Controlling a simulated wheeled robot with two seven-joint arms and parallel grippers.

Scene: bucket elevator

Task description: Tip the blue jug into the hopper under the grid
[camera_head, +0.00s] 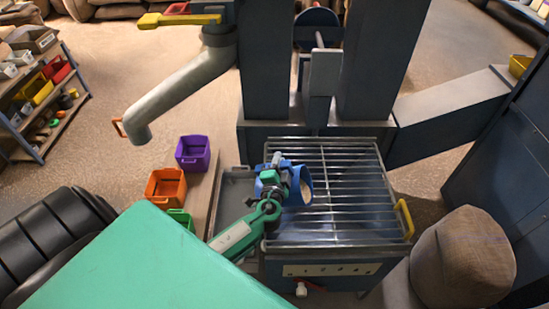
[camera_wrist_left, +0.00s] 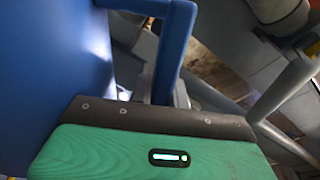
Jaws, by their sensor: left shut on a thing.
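The blue jug (camera_head: 297,172) is over the left part of the metal grid (camera_head: 345,222) in the head view. It leans over to the right, and its mouth shows something pale inside. My left gripper (camera_head: 274,180) is shut on the jug's handle from the left side. In the left wrist view the blue handle (camera_wrist_left: 176,45) stands between the fingers, with the jug's wall (camera_wrist_left: 45,60) at the left. The hopper (camera_head: 335,270) is the blue-grey box under the grid; its inside is mostly hidden by the bars. My right gripper is not in view.
Purple (camera_head: 193,153), orange (camera_head: 165,188) and green bins stand left of the hopper. A grey spout (camera_head: 180,92) hangs above them. The blue-grey elevator columns (camera_head: 370,60) rise behind the grid. A brown sack-like object (camera_head: 463,258) stands at the right, near the yellow handle (camera_head: 404,218).

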